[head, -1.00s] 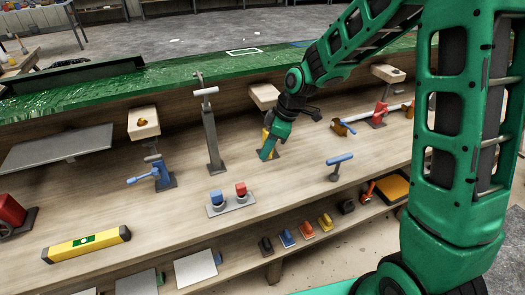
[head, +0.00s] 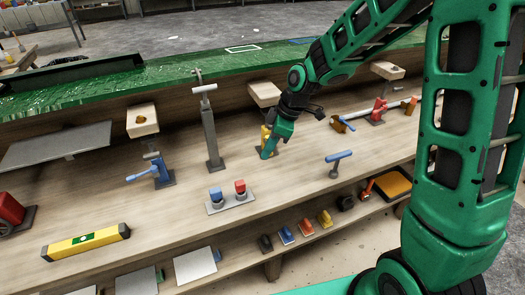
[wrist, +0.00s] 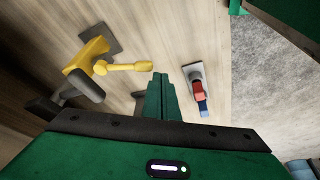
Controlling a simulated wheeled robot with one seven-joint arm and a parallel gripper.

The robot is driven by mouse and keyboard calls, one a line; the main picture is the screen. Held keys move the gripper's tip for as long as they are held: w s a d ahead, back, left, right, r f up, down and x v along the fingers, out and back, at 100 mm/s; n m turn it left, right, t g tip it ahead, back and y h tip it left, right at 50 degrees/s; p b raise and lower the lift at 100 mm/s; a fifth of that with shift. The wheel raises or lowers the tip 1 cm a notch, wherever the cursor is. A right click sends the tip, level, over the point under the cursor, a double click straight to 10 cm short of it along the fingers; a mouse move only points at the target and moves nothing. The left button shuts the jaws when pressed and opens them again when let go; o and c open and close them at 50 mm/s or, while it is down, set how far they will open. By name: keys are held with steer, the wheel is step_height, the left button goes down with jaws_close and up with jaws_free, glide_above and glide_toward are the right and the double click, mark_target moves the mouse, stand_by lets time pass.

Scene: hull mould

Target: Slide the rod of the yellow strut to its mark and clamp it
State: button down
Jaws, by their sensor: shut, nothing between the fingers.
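The yellow strut (head: 266,134) stands on the bench under a pale wooden block (head: 264,94), partly hidden by my gripper in the head view. In the wrist view the yellow strut (wrist: 91,53) has a dark grey rod (wrist: 86,86) and a yellow clamp lever (wrist: 127,66) that points towards my fingers. My gripper (head: 265,155) is shut and empty, pointing down beside the strut. Its fingers also show together in the wrist view (wrist: 158,92), near the lever's end and seemingly apart from it. I cannot make out the rod's mark.
A blue strut (head: 158,176) and a tall grey post (head: 211,135) stand to the left. A plate with blue and red knobs (head: 230,203) is in front. A blue T-handle (head: 338,157) and red strut (head: 377,112) are to the right. A yellow level (head: 86,243) lies front left.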

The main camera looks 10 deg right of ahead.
steer(key=w+v, duration=0.1)
steer(key=v, duration=0.8)
steer(key=s+d+r+m+h, duration=0.2)
steer(key=s+d+m, duration=0.35)
steer(key=d, duration=0.55)
steer(key=s+d+m, duration=0.6)
steer(key=s+m, duration=0.1)
steer(key=s, duration=0.5)
steer(key=s+d+m+g+h, duration=0.1)
steer(key=s+d+m, duration=0.6)
steer(key=s, duration=0.6)
steer(key=shift+s+d+m+g+h, duration=0.2)
steer(key=shift+s+m+g+h, duration=0.1)
steer(key=shift+m, duration=0.35)
steer(key=shift+w, duration=0.15)
steer(key=shift+w+f, duration=0.25)
steer(key=shift+w, duration=0.3)
